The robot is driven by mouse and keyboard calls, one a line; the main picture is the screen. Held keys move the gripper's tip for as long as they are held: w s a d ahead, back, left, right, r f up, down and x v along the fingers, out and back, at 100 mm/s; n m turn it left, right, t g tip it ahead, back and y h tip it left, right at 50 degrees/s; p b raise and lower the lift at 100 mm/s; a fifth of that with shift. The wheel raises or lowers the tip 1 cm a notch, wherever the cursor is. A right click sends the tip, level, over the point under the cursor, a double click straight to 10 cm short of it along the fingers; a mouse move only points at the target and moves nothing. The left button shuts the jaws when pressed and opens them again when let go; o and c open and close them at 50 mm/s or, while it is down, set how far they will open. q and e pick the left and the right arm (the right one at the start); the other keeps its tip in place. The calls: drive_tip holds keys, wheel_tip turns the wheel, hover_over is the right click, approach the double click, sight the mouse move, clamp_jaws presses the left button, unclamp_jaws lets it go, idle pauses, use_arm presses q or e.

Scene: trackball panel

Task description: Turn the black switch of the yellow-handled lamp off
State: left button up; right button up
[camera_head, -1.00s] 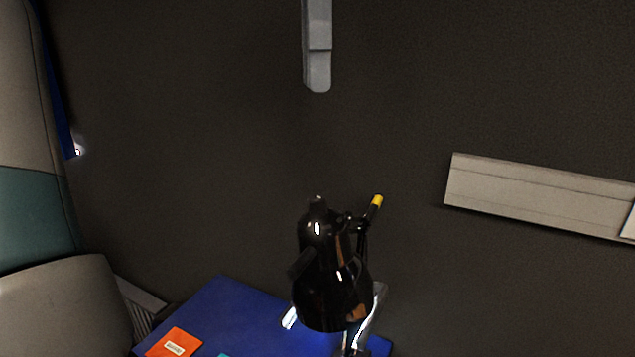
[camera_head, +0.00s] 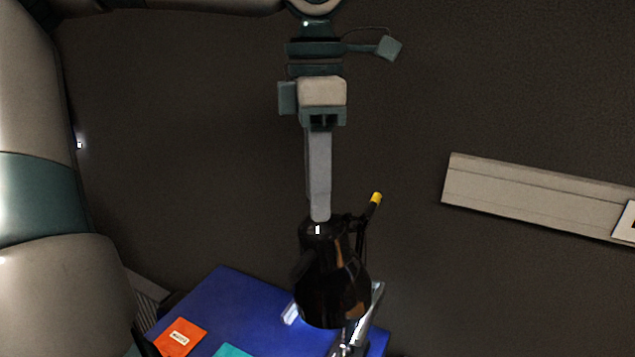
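The black lamp (camera_head: 333,290) has a glossy rounded shade and stands at bottom centre, over the blue surface. Its thin black handle ends in a yellow tip (camera_head: 376,198) at the upper right of the shade. My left gripper (camera_head: 320,218) points down from the top. Its grey fingertips overlap the top of the shade in the picture; I cannot tell whether they touch it. The fingers line up as one bar, so their opening does not show. The small black knob at the shade's top, perhaps the switch, is hidden behind the fingertips. My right gripper is not in view.
The blue surface (camera_head: 235,300) carries an orange card (camera_head: 180,337) and a teal card (camera_head: 233,351). Silvery metal parts (camera_head: 368,318) show beside and below the lamp. A pale panel (camera_head: 530,195) lies at right. The dark floor between is clear.

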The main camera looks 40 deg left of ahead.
use_arm(q)
drive_tip(key=shift+s+f, duration=0.1)
drive_tip(key=shift+f, duration=0.15)
drive_tip(key=shift+c, duration=0.6)
clamp_jaws()
